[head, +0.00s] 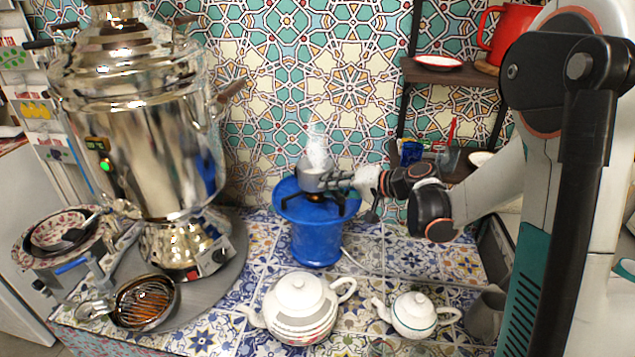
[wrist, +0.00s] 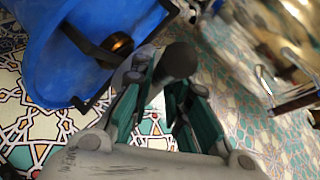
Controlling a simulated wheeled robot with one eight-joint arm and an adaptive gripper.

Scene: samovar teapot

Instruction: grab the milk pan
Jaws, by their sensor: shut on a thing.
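The small grey milk pan (head: 312,181) is above the blue stove (head: 317,240), with white steam rising over it. Its handle points right, toward my gripper (head: 350,178). My gripper is shut on the handle. In the wrist view the teal-padded fingers of my gripper (wrist: 168,92) stand either side of a dark rounded piece (wrist: 178,60), which looks like the handle. The burner's orange glow (wrist: 120,42) shows at the upper left there. I cannot tell whether the pan touches the stove's black supports.
A large shiny samovar (head: 150,140) stands at the left. A big white teapot (head: 300,295) and a small one (head: 413,314) stand in front of the stove. A dark wall shelf (head: 445,75) holds red ware at the right. The patterned tiled wall is close behind.

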